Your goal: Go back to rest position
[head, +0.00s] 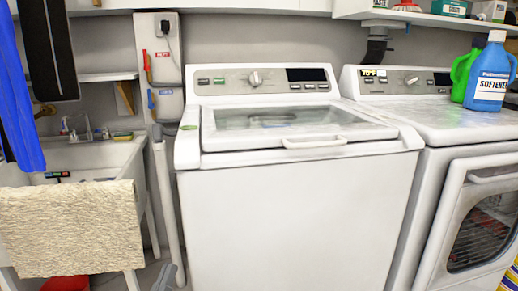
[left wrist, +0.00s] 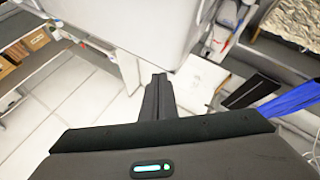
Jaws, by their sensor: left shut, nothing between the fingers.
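My right gripper is in neither view.
The white washer (head: 295,225) stands ahead, lid shut, beside the front-door dryer (head: 430,215). Blue and green bottles (head: 492,75) stand on the dryer. A sink (head: 85,160) with a beige towel (head: 70,230) is at left. Blue cloth (head: 18,100) hangs nearby. Floor tiles (left wrist: 80,100) look clear.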

